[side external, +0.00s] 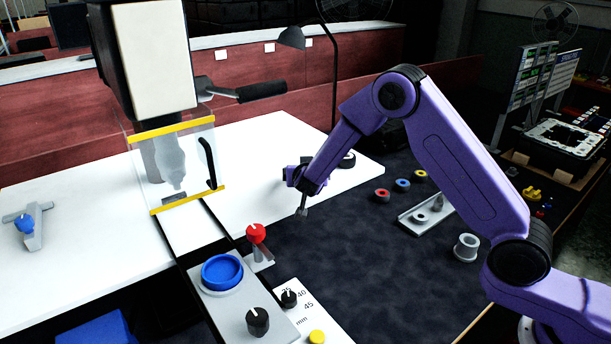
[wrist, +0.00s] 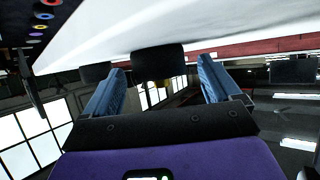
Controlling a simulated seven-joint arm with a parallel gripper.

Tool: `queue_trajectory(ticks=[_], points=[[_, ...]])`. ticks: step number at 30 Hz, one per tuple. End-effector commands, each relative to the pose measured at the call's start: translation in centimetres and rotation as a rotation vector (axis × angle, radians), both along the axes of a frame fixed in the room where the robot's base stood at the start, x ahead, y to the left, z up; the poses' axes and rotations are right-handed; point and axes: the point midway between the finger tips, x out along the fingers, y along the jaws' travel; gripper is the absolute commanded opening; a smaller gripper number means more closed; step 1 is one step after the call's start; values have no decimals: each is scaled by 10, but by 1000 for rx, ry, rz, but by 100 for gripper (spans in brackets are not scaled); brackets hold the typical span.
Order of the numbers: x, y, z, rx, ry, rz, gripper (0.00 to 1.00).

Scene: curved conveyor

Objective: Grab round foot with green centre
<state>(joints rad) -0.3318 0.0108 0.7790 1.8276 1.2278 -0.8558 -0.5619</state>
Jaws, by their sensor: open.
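No round foot with a green centre can be made out clearly in either view. A dark round piece (side external: 347,159) with a pale centre lies on the white tabletop, partly behind my arm. In the wrist view a black round piece (wrist: 159,58) shows beyond and between the fingertips, with a small yellowish part below it; its centre colour is unclear. A second black round piece (wrist: 95,72) is to its left, partly behind the left finger. My gripper (wrist: 160,66) has its two blue fingers apart and nothing between them. In the side view my gripper (side external: 303,207) is above the bench.
Red (side external: 381,195), blue (side external: 402,185) and yellow (side external: 420,175) rings lie on the dark mat (side external: 370,260). A grey tray (side external: 425,214) and grey bushing (side external: 466,247) are to the right. A press with a clear guard (side external: 175,165) and a red-knobbed fixture (side external: 257,235) stand left.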

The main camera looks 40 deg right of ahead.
Motion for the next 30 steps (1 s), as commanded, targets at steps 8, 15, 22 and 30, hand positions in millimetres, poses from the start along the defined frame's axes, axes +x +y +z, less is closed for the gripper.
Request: queue_trajectory(ticks=[8, 15, 22, 30], points=[[3, -2, -2, -1, 1, 0, 90], [3, -2, -2, 0, 0, 0, 29], [3, -2, -1, 0, 0, 0, 29], [3, -2, 12, 1, -3, 0, 29]])
